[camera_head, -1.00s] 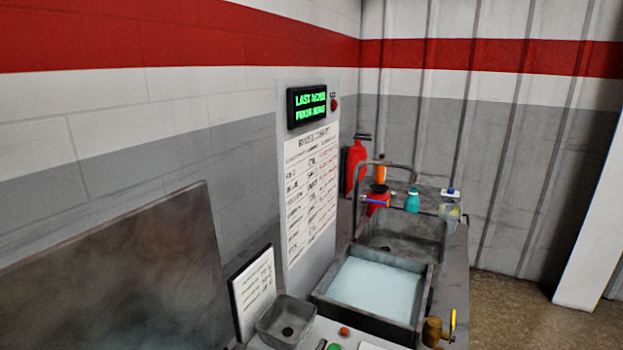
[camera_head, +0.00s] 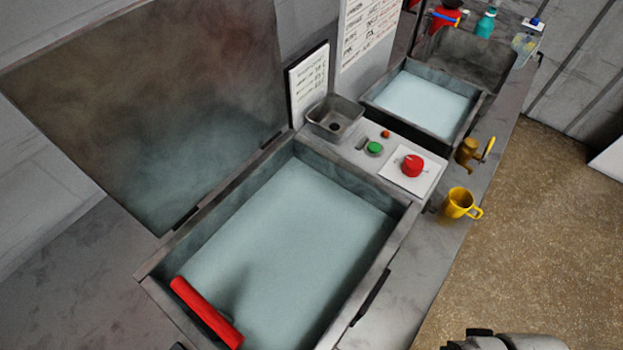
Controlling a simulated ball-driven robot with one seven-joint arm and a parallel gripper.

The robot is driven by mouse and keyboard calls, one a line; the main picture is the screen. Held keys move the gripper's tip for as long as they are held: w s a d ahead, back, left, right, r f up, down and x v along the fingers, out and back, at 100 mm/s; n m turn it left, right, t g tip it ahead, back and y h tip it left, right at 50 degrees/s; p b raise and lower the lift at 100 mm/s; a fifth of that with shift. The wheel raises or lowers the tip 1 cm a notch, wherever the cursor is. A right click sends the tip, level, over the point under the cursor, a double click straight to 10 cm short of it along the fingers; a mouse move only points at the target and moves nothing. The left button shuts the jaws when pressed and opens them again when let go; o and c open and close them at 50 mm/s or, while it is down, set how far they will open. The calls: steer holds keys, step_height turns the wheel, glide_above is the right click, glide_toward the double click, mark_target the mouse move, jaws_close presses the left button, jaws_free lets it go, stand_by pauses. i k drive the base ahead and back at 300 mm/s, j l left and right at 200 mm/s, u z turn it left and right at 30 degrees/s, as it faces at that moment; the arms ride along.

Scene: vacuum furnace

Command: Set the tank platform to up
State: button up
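The large open tank (camera_head: 398,238) fills the middle of the view, with its brown-grey lid (camera_head: 150,110) raised behind it. Pale bluish liquid (camera_head: 285,235) fills it; I cannot make out a platform or its height. A red bar (camera_head: 205,312) lies along the tank's near-left edge. On the panel at the tank's right end are a red knob (camera_head: 412,165) on a white plate, a green button (camera_head: 375,148), a small orange-red button or lamp (camera_head: 386,134) and a small dark slot or switch (camera_head: 361,143). My gripper is not visible; only a grey part of my arm shows at the bottom right.
A small metal basin (camera_head: 334,117) and a paper sign (camera_head: 309,85) stand behind the panel. A second, liquid-filled basin (camera_head: 478,103) is beyond. A brass tap (camera_head: 467,150) and yellow mug (camera_head: 459,202) are at the counter's right edge. The floor (camera_head: 540,215) to the right is open.

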mark_target(220, 323)
steer(key=k+l+u, duration=0.15)
steer(key=k+u, duration=0.6)
steer(key=k, duration=0.15)
steer(key=i+j+u, duration=0.1)
steer(key=i, duration=0.25)
